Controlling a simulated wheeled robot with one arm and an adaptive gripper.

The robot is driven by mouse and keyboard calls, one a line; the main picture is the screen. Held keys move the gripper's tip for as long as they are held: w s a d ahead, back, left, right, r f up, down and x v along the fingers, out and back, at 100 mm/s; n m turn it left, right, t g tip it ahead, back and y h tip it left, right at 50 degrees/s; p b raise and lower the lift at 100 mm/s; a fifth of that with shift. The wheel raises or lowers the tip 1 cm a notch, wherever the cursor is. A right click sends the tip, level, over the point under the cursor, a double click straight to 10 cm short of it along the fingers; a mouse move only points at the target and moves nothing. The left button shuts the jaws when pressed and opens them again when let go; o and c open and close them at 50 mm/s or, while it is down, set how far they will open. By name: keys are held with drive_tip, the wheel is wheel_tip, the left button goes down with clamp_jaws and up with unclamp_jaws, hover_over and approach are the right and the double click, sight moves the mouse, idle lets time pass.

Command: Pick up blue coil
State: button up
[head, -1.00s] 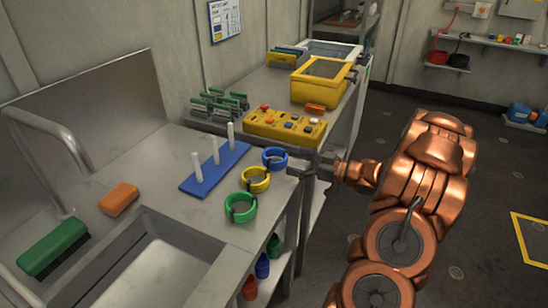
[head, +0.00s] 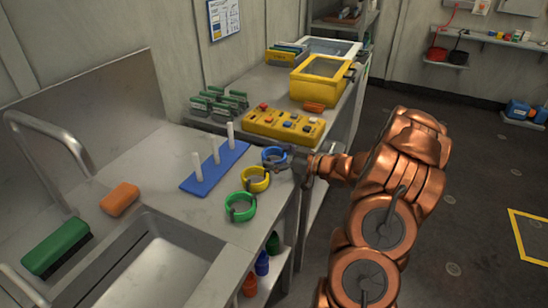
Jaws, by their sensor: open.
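The blue coil (head: 272,155) lies on the grey counter, the farthest of three coils in a row. A yellow coil (head: 255,180) and a green coil (head: 240,208) lie nearer along the counter edge. My gripper (head: 288,158) comes in from the right with its fingers open at the right side of the blue coil. I cannot tell whether the fingers touch it or reach around it. A blue base with three white pegs (head: 214,168) stands left of the coils.
A yellow button panel (head: 284,124) lies behind the blue coil. Green-topped parts (head: 218,104) and a yellow box (head: 318,80) stand farther back. An orange block (head: 119,198), a green brush (head: 56,247) and a sink (head: 160,270) are at the left front.

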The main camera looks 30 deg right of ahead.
drive_tip(key=shift+c, duration=0.3)
drive_tip(key=c, duration=0.9)
